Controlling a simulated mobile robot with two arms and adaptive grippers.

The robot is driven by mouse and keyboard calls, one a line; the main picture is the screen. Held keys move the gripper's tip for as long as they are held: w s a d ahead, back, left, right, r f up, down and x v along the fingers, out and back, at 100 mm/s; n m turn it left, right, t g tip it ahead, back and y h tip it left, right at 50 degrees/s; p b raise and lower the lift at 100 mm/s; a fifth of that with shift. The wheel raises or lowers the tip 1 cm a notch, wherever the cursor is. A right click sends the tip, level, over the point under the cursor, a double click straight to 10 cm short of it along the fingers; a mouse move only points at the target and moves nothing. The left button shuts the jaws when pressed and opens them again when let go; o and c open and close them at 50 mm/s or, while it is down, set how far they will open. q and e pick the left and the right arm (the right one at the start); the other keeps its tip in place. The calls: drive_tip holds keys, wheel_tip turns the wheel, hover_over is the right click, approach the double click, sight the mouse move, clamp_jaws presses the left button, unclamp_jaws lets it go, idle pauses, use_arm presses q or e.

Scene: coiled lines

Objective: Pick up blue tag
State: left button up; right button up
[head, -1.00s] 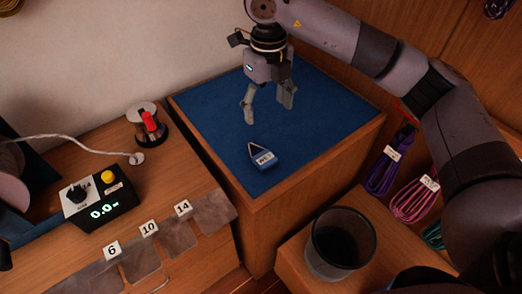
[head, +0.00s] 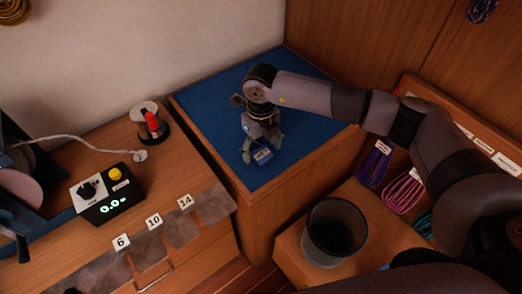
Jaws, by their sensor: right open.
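The blue tag (head: 262,156) with a white label lies on the blue mat (head: 196,99) on top of a wooden cabinet, in the head view. My right gripper (head: 261,153) is directly over it, pointing down, with its fingers open and one on each side of the tag. I cannot tell whether the fingers touch it. The gripper hides the tag's far, pointed end. My left gripper is not in view.
A dark cup-shaped bin (head: 334,233) stands on a lower wooden surface at the front. Purple and pink coiled lines (head: 402,192) lie at the right. A control box (head: 106,194), a red-topped device (head: 151,124) and numbered pockets (head: 184,228) are on the left bench.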

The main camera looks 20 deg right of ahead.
drive_tip(key=shift+f, duration=0.6)
drive_tip(key=shift+c, duration=0.6)
drive_tip(key=c, duration=1.1)
drive_tip(key=shift+r, duration=0.15)
